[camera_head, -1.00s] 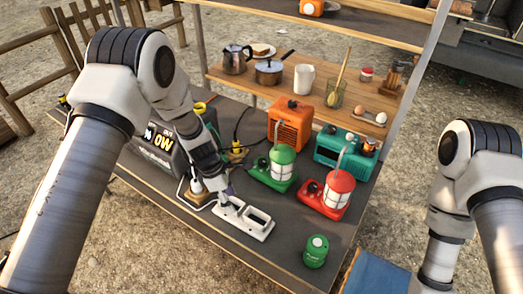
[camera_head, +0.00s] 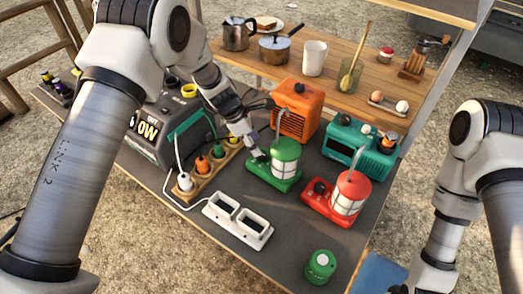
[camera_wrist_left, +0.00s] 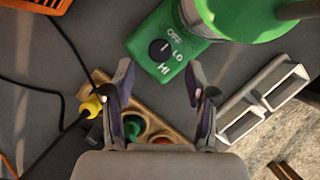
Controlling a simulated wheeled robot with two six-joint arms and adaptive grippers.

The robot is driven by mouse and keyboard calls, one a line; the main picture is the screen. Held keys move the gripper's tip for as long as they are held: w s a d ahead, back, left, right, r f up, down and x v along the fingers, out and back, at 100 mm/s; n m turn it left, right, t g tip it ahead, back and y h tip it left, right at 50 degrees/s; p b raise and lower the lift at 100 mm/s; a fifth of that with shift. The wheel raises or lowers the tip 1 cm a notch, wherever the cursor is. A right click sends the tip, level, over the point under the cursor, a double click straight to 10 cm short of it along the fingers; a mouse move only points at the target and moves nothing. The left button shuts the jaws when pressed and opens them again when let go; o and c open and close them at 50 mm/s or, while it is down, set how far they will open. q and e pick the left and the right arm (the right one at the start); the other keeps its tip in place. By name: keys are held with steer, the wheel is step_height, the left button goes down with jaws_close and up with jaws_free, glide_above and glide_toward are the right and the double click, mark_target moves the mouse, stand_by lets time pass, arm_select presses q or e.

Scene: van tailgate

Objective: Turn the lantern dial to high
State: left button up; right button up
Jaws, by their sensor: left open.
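A green lantern (camera_head: 285,158) stands on the dark table with a black dial on its base. In the left wrist view the green lantern (camera_wrist_left: 225,18) shows its round black dial (camera_wrist_left: 160,50) with OFF, LO and HI printed around it; I cannot surely tell which mark the dial points to. My left gripper (camera_head: 254,153) is just left of this base. Its two fingers (camera_wrist_left: 160,82) are apart and empty, with the dial beyond the gap between them. A red lantern (camera_head: 349,193) with its own black dial (camera_head: 320,187) stands to the right. My right gripper is out of view.
A wooden socket strip (camera_head: 207,175) with plugs and a white two-slot tray (camera_head: 237,220) lie near the left gripper. An orange heater (camera_head: 297,110), a teal radio (camera_head: 360,150) and a power station (camera_head: 150,135) stand around. A green canister (camera_head: 320,267) is at the front.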

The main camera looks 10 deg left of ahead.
arm_select(q)
steer(key=x, duration=0.5)
jaws_close()
